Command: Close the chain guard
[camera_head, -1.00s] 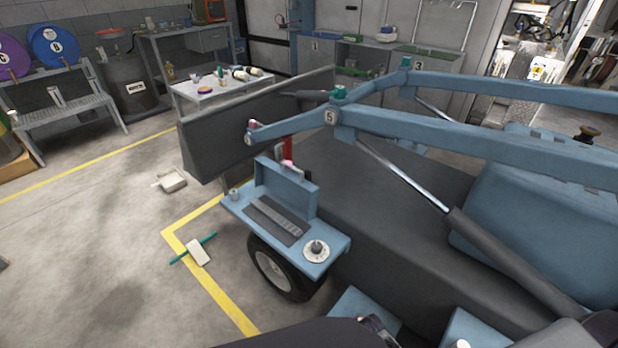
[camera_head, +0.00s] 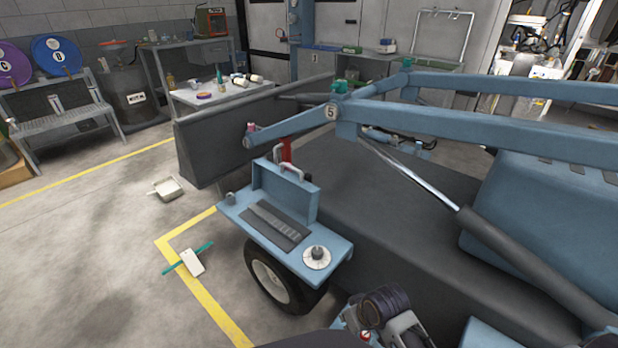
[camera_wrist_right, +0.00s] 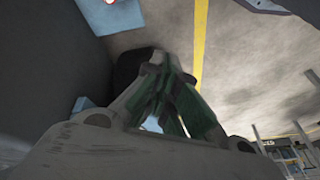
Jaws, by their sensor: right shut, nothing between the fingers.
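In the head view, part of my right arm (camera_head: 385,306) shows at the bottom edge, right of the ledge and apart from the guard. My left gripper is not in view.
A round dial with a knob (camera_head: 317,256) sits on the ledge's right end, above a black tyre (camera_head: 272,280). Blue lift arms (camera_head: 480,135) and a piston (camera_head: 425,183) cross the right side. Open floor with yellow lines (camera_head: 205,296) lies left.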

